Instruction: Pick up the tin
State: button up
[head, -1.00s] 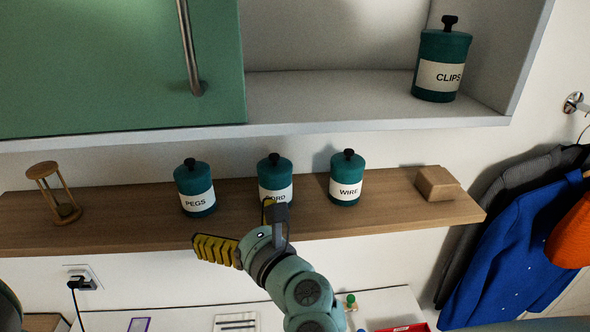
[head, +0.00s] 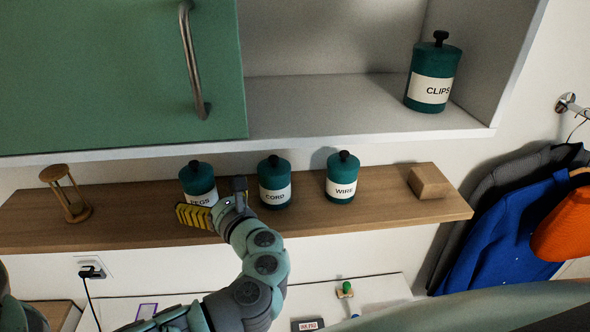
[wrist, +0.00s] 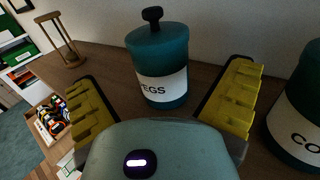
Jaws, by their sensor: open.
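Three teal tins with black knobs and white labels stand upright on the wooden shelf: the PEGS tin (head: 198,176), the CORD tin (head: 274,188) and the WIRE tin (head: 341,182). A fourth, the CLIPS tin (head: 433,80), stands in the upper cabinet. My gripper (head: 200,215) is in front of the PEGS tin and hides part of its label. In the wrist view, my gripper (wrist: 165,105) is open, with its yellow fingers wide apart. The PEGS tin (wrist: 160,62) stands upright ahead, between the fingers in the picture, not gripped. The CORD tin (wrist: 300,110) is beyond the right finger.
A wooden hourglass (head: 68,193) stands at the shelf's left end. A small brown box (head: 429,181) sits at its right end. The cabinet with its green door (head: 110,75) overhangs the shelf (head: 120,222). Jackets (head: 520,220) hang at right.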

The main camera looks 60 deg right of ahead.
aim_at(207, 190)
jog(key=shift+w+d+r+p, duration=0.1)
jog(key=shift+w+p, duration=0.45)
jog(key=shift+p, duration=0.1)
jog(key=p+x, duration=0.2)
jog(key=shift+w+d, duration=0.2)
jog(key=shift+w, duration=0.2)
jog(key=shift+w+f+p, duration=0.4)
jog(key=shift+w+p, duration=0.05)
jog(key=shift+w, duration=0.05)
jog(key=c, duration=1.2)
